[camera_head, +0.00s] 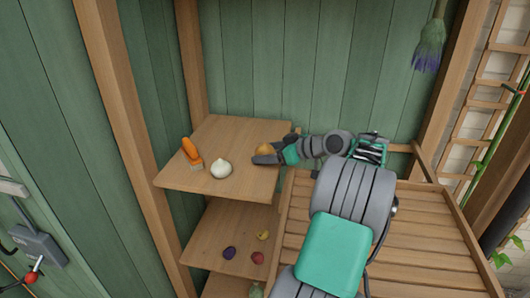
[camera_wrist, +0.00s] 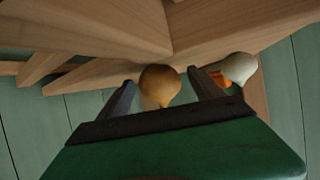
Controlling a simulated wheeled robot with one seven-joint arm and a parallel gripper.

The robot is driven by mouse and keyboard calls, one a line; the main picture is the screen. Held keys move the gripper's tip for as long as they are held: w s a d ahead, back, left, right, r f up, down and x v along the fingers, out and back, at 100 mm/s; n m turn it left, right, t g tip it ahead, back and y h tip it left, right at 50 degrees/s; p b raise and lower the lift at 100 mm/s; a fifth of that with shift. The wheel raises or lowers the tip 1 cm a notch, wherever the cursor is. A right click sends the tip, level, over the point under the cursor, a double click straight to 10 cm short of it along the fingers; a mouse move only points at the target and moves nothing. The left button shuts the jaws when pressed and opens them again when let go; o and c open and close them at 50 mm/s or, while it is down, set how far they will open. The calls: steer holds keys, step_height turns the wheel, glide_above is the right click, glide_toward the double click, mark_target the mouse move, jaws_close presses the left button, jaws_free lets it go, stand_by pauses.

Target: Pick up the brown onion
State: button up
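The brown onion (camera_head: 263,149) is on the top wooden shelf, near its right side. My gripper (camera_head: 267,156) reaches in from the right at the onion, and its fingers hide part of it. In the wrist view the onion (camera_wrist: 160,84) shows between the two fingertips of my gripper (camera_wrist: 160,85). The fingers are apart, with a narrow gap on each side of the onion. I cannot tell how far the fingertips reach around it.
A white onion (camera_head: 221,169) and an orange-handled brush (camera_head: 191,152) are on the same shelf (camera_head: 180,180), to the left. A lower shelf holds a purple item (camera_head: 229,253), a red item (camera_head: 257,258) and a yellow item (camera_head: 263,236). A slatted table (camera_head: 420,230) stands at right.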

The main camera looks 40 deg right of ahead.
steer(key=c, duration=1.4)
